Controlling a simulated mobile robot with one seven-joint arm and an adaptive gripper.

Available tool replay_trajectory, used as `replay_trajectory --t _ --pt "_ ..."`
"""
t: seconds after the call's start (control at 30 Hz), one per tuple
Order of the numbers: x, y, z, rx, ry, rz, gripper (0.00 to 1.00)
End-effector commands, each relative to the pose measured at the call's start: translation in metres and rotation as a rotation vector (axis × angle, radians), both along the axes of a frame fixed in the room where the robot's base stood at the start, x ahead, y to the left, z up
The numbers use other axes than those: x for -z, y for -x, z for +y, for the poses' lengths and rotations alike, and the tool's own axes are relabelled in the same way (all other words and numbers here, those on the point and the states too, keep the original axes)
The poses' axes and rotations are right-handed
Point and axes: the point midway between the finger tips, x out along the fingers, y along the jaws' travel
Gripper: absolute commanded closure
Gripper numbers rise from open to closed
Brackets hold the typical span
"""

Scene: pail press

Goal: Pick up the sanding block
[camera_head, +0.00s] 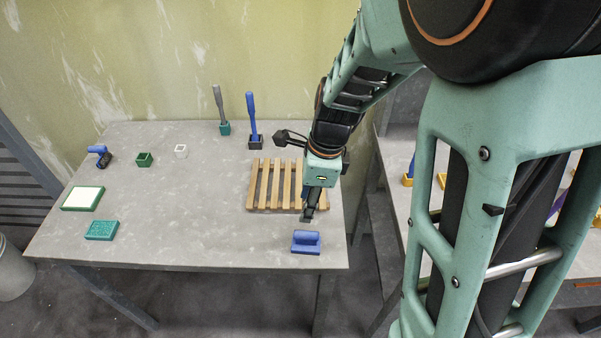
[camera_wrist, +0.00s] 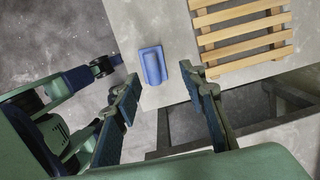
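The sanding block, a blue block with a rounded grip on top (camera_head: 306,241), lies at the front right edge of the grey table. It also shows in the wrist view (camera_wrist: 153,66), beyond the fingertips and between their lines. My gripper (camera_head: 309,213) is above the table, just behind and above the block, pointing down. In the wrist view my gripper (camera_wrist: 160,82) has its two fingers spread wide, with nothing between them. The fingers appear apart from the block.
A wooden slatted rack (camera_head: 265,185) lies just behind my gripper. A teal block (camera_head: 102,230), a green tray with a white top (camera_head: 68,207), a blue roller (camera_head: 98,150) and small cups stand at left. Two upright brushes stand at the back. The table's middle is clear.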

Motion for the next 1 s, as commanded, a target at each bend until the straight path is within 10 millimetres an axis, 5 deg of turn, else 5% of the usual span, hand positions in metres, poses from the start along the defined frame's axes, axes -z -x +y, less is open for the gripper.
replay_trajectory --t 0.2,1.0 --pt "0.026 0.016 -0.003 0.063 0.011 0.054 0.62" --pt "0.116 0.015 -0.001 0.061 0.009 0.047 0.62"
